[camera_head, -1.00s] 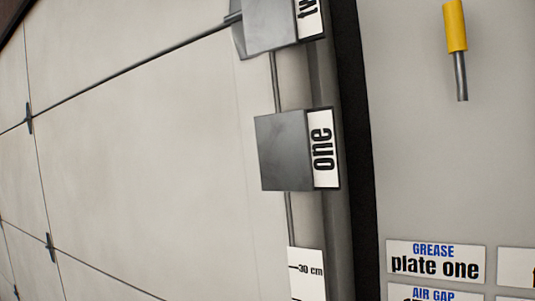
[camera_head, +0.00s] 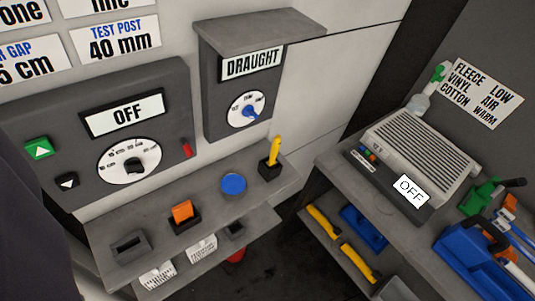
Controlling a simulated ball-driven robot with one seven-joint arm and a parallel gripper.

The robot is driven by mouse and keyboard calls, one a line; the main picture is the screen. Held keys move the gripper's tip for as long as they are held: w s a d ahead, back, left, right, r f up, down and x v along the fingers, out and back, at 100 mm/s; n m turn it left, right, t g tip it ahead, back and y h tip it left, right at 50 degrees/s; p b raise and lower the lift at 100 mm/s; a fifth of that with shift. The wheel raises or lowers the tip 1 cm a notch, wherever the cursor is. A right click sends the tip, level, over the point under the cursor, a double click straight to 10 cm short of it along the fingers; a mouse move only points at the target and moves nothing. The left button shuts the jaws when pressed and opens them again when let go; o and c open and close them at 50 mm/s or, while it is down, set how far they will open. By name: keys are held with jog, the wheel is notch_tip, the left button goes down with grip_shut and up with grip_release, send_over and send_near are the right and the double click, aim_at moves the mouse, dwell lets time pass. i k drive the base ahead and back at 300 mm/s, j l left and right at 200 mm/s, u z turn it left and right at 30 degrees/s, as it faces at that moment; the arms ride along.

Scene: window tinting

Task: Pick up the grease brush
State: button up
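A yellow-handled tool (camera_head: 275,150), which may be the grease brush, stands upright in a small black holder (camera_head: 270,171) at the right end of the grey shelf (camera_head: 215,222). Its lower end is hidden in the holder, so I see no bristles. A round blue disc or lid (camera_head: 233,184) lies on the shelf to its left. My gripper is not in view, so I cannot tell its state or distance from the tool.
An orange block (camera_head: 183,211) in a black holder and a dark slotted block (camera_head: 130,246) share the shelf. A bench (camera_head: 336,160) at right holds a ribbed unit (camera_head: 425,150) and tools; a floor gap lies between.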

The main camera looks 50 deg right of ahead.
aim_at(271, 165)
jog(key=i+z, duration=0.15)
jog(key=z, duration=0.3)
jog(key=i+j+z, duration=0.1)
jog(key=z, duration=0.4)
jog(key=j+z, duration=0.25)
jog(key=z, duration=0.2)
jog(key=i+j+z, duration=0.15)
jog(key=z, duration=0.35)
jog(key=i+j, duration=0.3)
jog(key=j, duration=0.15)
jog(key=i+j, duration=0.25)
jog(key=j, duration=0.15)
